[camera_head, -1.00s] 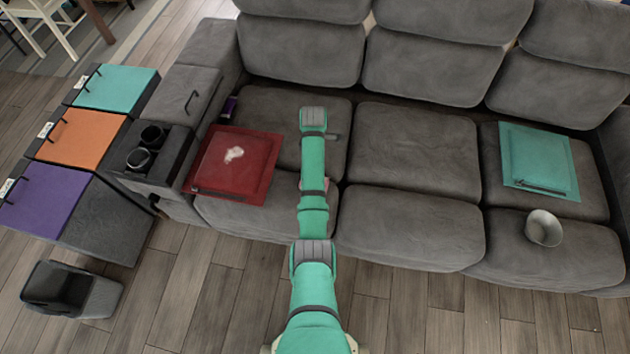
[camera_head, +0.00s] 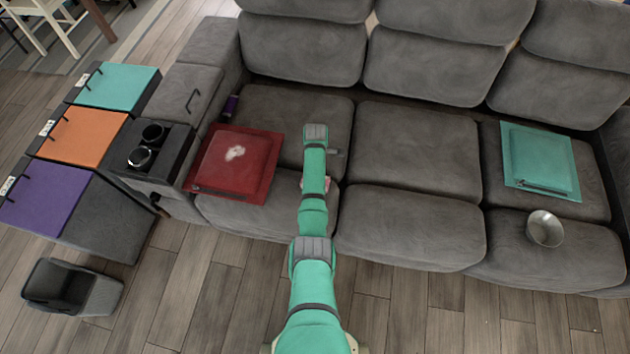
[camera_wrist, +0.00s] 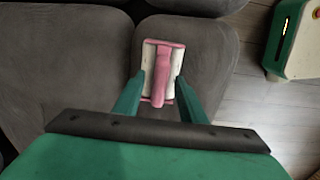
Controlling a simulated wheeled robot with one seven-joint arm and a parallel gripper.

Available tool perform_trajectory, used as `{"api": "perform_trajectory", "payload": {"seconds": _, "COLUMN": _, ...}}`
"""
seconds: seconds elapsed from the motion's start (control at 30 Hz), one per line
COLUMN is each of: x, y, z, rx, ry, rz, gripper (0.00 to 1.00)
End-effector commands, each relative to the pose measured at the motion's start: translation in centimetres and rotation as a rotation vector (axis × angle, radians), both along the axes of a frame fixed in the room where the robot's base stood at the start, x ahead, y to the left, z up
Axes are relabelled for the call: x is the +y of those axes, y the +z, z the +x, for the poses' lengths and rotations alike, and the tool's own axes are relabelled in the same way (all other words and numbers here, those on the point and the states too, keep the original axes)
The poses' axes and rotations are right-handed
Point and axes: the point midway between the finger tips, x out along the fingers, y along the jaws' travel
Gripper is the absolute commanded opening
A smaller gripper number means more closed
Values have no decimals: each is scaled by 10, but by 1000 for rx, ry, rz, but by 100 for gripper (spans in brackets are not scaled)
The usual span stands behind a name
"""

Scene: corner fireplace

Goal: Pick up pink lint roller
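The pink lint roller (camera_wrist: 162,74), pink and white, lies on the grey sofa seat in the wrist view. My gripper (camera_wrist: 161,84) is open, with one green finger on either side of the roller. I cannot tell how far the fingertips are above the seat or whether they touch the roller. In the head view only a small pink bit of the roller (camera_head: 328,184) shows beside my arm, which hides the rest and the fingers.
A red cushion (camera_head: 215,178) with a whitish patch lies left of my arm. A teal cushion (camera_head: 545,160) and a metal cup (camera_head: 545,229) are on the right seat. A cup-holder console (camera_head: 172,165) and colored-lid boxes stand left. The middle sofa seat is clear.

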Motion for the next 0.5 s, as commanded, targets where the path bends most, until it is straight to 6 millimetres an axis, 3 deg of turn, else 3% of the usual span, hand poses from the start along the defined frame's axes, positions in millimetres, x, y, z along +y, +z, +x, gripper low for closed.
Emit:
{"api": "perform_trajectory", "payload": {"seconds": 0.03, "x": 0, "y": 0, "z": 0, "rx": 0, "ry": 0, "rz": 0, "gripper": 35}}
{"api": "perform_trajectory", "payload": {"seconds": 0.2, "x": 0, "y": 0, "z": 0, "rx": 0, "ry": 1, "rz": 0, "gripper": 0}}
{"api": "perform_trajectory", "payload": {"seconds": 0.5, "x": 3, "y": 1, "z": 0, "rx": -1, "ry": 5, "rz": 0, "gripper": 0}}
